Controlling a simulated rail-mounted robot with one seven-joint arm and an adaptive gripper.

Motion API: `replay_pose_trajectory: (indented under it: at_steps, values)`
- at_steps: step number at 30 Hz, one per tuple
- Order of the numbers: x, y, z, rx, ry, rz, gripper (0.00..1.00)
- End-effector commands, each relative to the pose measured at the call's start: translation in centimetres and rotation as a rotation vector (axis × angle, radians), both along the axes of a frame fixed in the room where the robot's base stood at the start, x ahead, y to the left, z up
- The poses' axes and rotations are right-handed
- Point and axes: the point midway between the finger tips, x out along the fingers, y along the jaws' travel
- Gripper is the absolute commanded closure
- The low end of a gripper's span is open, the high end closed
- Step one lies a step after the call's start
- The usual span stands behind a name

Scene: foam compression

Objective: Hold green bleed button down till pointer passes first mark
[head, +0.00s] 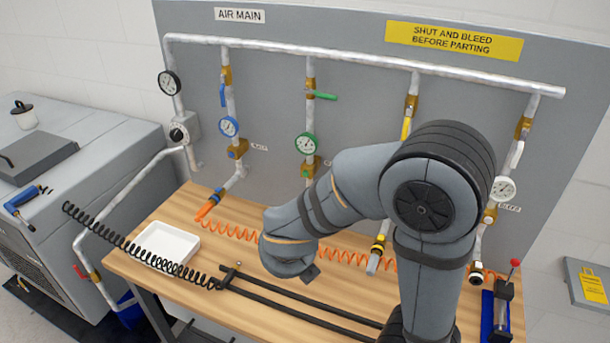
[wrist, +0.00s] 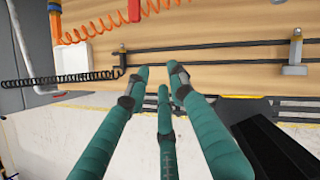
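The green-rimmed gauge (head: 306,143) sits on the second drop pipe, under a green lever (head: 322,96) turned sideways. A brass block (head: 308,170) is just below the gauge.
The wooden bench (head: 150,268) carries a white tray (head: 165,244), a black coiled hose (head: 110,236), orange coiled hose (head: 238,232) and two dark rails (head: 300,300). Other drops have a blue gauge (head: 228,127) and a white gauge (head: 503,189). My arm covers the panel's right-middle part.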

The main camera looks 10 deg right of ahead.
Motion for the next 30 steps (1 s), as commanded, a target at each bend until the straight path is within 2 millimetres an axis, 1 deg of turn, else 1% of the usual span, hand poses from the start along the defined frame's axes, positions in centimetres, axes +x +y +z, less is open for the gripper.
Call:
replay_pose_trajectory:
  at_steps: [1, 11, 30]
  values:
    - [0.00, 0.00, 0.00, 0.000, 0.000, 0.000, 0.81]
    - [0.00, 0.00, 0.00, 0.000, 0.000, 0.000, 1.00]
    - [0.00, 0.00, 0.00, 0.000, 0.000, 0.000, 1.00]
